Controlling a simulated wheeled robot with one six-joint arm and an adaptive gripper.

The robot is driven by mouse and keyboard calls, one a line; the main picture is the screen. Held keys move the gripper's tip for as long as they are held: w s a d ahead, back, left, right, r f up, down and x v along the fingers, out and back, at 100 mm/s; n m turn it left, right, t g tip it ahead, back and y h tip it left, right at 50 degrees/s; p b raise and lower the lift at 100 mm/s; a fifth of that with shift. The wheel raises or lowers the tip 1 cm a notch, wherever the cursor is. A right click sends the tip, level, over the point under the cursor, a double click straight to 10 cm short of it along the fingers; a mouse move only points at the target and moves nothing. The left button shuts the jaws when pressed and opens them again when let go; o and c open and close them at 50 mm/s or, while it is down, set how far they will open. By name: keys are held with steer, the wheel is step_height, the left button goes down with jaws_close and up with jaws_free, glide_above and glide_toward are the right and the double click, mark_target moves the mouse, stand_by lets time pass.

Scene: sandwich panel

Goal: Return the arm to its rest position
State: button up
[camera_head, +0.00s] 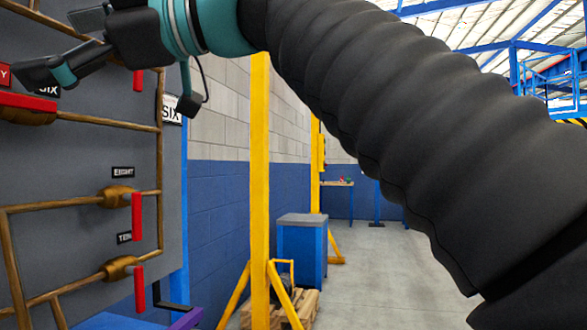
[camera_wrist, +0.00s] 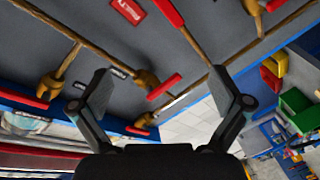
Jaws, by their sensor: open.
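My gripper (camera_head: 55,48) is at the upper left of the head view, in front of the grey valve panel (camera_head: 60,165). My arm, in a black ribbed sleeve, reaches to it from the lower right. In the wrist view, the two fingers of my gripper (camera_wrist: 160,88) stand wide apart with nothing held between them. The panel (camera_wrist: 205,40) lies beyond the fingers, with brown pipes and red-handled valves. I cannot tell how far the fingertips are from the panel.
A valve marked EIGHT (camera_head: 117,196) and one marked TEN (camera_head: 118,268) have red handles hanging down. A yellow post (camera_head: 260,170) stands right of the panel. A blue cabinet (camera_head: 302,252) is behind it, near a wooden pallet (camera_head: 300,308). Grey floor (camera_head: 390,265) is open beyond.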

steer(key=w+d+f+m+t+h, duration=0.1)
steer(key=w+d+f+m+h, duration=0.1)
steer(key=w+f+m, duration=0.4)
steer(key=w+d+f+m+t+h+p, duration=0.1)
steer(key=f+m+t+h, duration=0.15)
steer(key=f, duration=0.55)
steer(key=w+d+f+m+t+h, duration=0.1)
steer(key=w+d+f+m, duration=0.1)
steer(key=w+f+m, duration=0.35)
steer(key=d+f+m+t+h+p, duration=0.15)
steer(key=d+f+m+h, duration=0.55)
steer(key=d+f, duration=0.85)
steer(key=s+d+f+m+h+p, duration=0.2)
steer(key=s+d+f, duration=0.3)
steer(key=d+f, duration=0.3)
steer(key=s+d+f+m+h+p, duration=0.2)
steer(key=s+d+f+m, duration=0.3)
steer(key=d, duration=0.6)
steer(key=shift+s+d+f, duration=0.2)
steer(key=shift+s+f, duration=0.55)
steer(key=shift+f, duration=0.6)
